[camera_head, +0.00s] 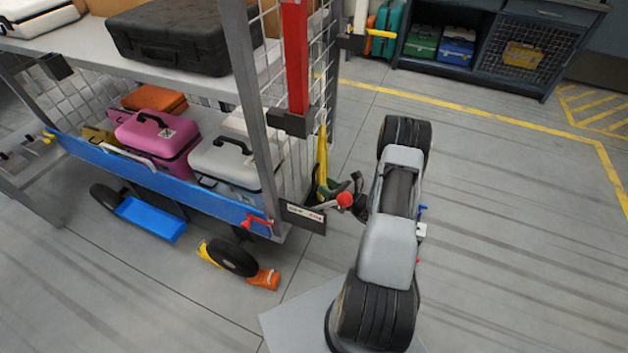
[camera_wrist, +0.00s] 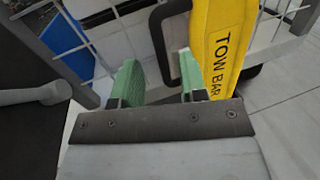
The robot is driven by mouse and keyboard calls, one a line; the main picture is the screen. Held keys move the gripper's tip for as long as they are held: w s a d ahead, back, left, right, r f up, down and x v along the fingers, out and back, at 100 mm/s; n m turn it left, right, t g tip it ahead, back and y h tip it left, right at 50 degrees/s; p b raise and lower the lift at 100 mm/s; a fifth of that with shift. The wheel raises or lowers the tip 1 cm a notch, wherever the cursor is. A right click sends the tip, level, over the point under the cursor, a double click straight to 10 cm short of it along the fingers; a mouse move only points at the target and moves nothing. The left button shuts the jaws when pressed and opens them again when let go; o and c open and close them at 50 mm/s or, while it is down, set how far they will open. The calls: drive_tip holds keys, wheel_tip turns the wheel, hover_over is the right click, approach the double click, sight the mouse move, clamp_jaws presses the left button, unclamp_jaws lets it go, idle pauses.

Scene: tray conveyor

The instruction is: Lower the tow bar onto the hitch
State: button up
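The yellow tow bar (camera_head: 322,155) stands upright against the cart's near corner post. In the wrist view, the yellow bar (camera_wrist: 222,45), lettered "TOW BAR", fills the upper right. My gripper (camera_wrist: 158,65) is open, its two green fingers apart. A black handle loop (camera_wrist: 159,45) beside the bar shows in the gap between the fingers, and no finger visibly closes on it. In the head view my gripper (camera_head: 328,188) is low at the cart corner, by the bar's lower part. I cannot make out the hitch; the bar's lower end is hidden.
The mesh-sided cart (camera_head: 160,180) carries a pink case (camera_head: 155,140), a grey case (camera_head: 225,160) and a black case (camera_head: 168,40). A red-knobbed lever (camera_head: 345,199) juts from its corner. An orange chock (camera_head: 264,279) lies by a wheel. Floor at right is clear.

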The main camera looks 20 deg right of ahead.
sight(314, 179)
drive_tip(key=shift+b+x, duration=0.35)
drive_tip(key=shift+x, duration=2.6)
clamp_jaws()
